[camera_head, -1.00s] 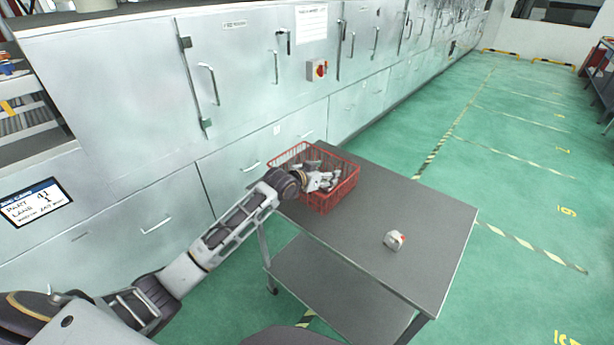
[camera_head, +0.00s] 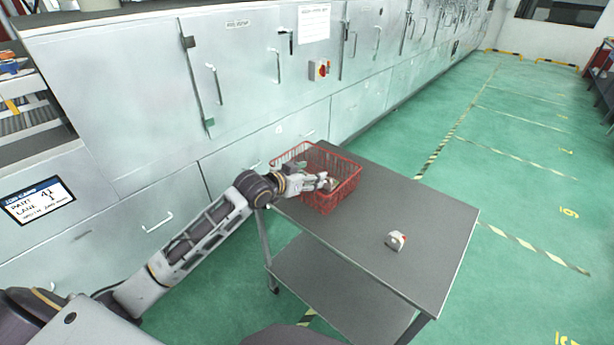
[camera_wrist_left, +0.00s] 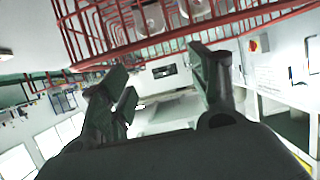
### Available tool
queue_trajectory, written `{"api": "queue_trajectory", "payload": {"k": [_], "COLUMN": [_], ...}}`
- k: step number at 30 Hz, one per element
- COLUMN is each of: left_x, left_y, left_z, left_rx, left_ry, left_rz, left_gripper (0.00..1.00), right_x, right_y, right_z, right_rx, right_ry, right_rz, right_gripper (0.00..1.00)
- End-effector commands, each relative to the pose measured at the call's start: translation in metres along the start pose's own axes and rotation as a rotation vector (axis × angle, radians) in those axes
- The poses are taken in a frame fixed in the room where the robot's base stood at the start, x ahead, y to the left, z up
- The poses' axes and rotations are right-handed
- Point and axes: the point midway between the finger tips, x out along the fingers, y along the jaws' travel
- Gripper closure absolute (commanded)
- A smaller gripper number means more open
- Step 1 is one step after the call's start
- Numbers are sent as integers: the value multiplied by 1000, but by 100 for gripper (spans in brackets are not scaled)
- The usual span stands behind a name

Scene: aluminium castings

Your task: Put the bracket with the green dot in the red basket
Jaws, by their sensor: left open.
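The red basket (camera_head: 343,197) is a wire-mesh basket at the back left of the grey table. Pale metal pieces show inside it; one (camera_head: 332,185) is partly behind my fingers, and pale pieces (camera_wrist_left: 165,16) also show through the red wire in the left wrist view. No green dot can be made out on them. My left gripper (camera_head: 323,180) is at the basket's left side, its fingers over the basket. In the left wrist view my left gripper (camera_wrist_left: 162,70) is open with nothing between its fingers. My right gripper is not in view.
A pale casting with a red mark (camera_head: 396,241) lies alone on the grey table (camera_head: 420,215). The rest of the tabletop is clear. Grey cabinets (camera_head: 120,110) stand along the left, behind the table. Green floor is open to the right.

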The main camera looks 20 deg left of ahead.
Motion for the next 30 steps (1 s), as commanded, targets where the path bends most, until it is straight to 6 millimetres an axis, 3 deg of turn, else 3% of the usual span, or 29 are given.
{"api": "queue_trajectory", "payload": {"k": [12,30], "left_x": [-11,-11], "left_y": [1,1], "left_z": [0,0], "left_rx": [1,1], "left_ry": [0,0], "left_rz": [1,1], "left_gripper": [39,39], "right_x": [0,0], "right_y": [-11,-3], "right_z": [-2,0], "right_rx": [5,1], "right_ry": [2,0], "right_rz": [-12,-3], "right_gripper": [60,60]}}
